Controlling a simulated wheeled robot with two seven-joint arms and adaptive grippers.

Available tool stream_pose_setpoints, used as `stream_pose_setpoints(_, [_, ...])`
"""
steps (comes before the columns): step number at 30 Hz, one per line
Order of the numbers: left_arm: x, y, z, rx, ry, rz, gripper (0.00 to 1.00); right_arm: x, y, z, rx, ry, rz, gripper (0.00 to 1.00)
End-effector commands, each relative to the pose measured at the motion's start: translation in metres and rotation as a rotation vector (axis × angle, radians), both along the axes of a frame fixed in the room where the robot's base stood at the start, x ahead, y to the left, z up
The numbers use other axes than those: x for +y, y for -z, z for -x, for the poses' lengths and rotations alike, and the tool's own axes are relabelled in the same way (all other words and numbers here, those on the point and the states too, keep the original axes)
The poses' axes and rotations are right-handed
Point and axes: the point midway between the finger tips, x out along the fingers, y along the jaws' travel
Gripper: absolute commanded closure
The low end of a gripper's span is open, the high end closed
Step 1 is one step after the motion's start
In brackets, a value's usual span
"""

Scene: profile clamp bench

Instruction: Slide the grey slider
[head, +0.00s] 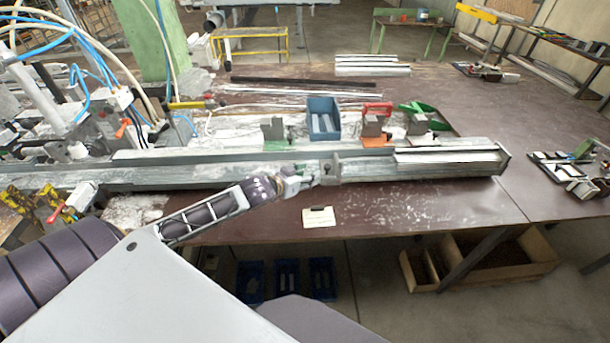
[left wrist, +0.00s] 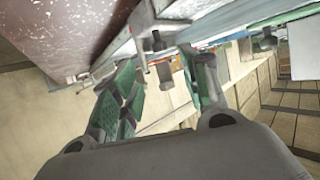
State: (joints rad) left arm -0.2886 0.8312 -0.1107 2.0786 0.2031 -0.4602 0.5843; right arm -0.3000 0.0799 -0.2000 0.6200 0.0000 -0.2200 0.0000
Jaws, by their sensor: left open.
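The grey slider (head: 330,173) appears as a small upright grey block on the front of the long grey rail (head: 240,171) in the head view. My left gripper (head: 312,174) is just to the left of this block, its fingers pointing toward it. In the left wrist view my left gripper (left wrist: 164,68) has its two green-padded fingers spread apart. A small grey block (left wrist: 164,72) shows between the fingertips, below the rail edge; I cannot tell whether the fingers touch it. My right gripper is not in view.
On the brown bench (head: 420,212), a blue bin (head: 323,117), an orange-based clamp (head: 376,128) and a green-handled clamp (head: 420,112) stand behind the rail. Hoses and fittings crowd the left. A pale card (head: 319,217) lies at the front edge.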

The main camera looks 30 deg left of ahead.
Motion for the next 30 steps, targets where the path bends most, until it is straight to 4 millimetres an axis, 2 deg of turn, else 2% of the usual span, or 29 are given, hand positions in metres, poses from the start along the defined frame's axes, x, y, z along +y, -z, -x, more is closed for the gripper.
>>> stream_pose_setpoints(7, [0.0009, -0.0027, 0.0059, 0.000, 0.000, -0.001, 0.55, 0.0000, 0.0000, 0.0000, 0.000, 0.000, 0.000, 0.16])
stream_pose_setpoints(23, [0.0011, -0.0029, 0.0061, 0.000, 0.000, -0.001, 0.55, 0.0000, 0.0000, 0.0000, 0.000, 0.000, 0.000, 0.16])
stream_pose_setpoints(30, [-0.0033, 0.0039, 0.0120, 0.022, -0.008, -0.008, 0.55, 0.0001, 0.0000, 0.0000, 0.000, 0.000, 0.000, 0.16])
